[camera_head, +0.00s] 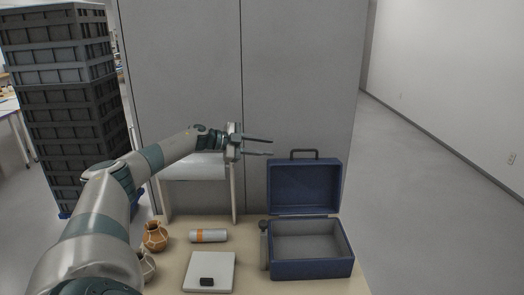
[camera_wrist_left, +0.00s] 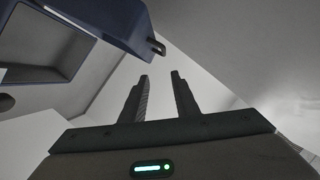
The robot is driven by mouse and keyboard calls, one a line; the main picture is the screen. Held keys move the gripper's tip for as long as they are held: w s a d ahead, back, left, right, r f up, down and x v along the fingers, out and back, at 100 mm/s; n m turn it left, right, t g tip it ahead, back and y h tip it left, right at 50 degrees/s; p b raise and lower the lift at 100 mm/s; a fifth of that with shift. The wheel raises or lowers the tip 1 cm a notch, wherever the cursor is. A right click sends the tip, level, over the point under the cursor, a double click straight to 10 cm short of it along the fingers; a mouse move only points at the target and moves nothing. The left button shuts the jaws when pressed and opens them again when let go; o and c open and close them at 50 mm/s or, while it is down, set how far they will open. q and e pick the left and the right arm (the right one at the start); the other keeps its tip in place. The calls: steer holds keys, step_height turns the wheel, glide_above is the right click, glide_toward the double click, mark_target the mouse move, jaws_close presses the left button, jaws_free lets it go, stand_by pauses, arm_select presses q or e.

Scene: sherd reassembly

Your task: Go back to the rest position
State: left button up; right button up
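My left gripper (camera_head: 271,148) is raised in the air above the table, in front of the grey cabinet wall. Its two fingers point right and stand apart with nothing between them. In the left wrist view the fingers (camera_wrist_left: 160,78) also show a clear empty gap. An open blue case (camera_head: 312,268) stands on the table below and right of the gripper, its lid up and its grey inside empty as far as I can see. The case also shows upside down in the left wrist view (camera_wrist_left: 105,22). My right gripper is not in view.
The beige table (camera_head: 172,264) holds a white flat device (camera_head: 210,265), a white cylinder with an orange band (camera_head: 208,235), a brown pot (camera_head: 155,236), and a paler pot (camera_head: 147,267) partly behind my left arm. Stacked dark crates (camera_head: 62,110) stand at left. The floor at right is clear.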

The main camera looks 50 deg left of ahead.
arm_select(q)
steer(key=shift+s+a+r, duration=0.15)
steer(key=shift+s, duration=0.25)
stand_by(0.5)
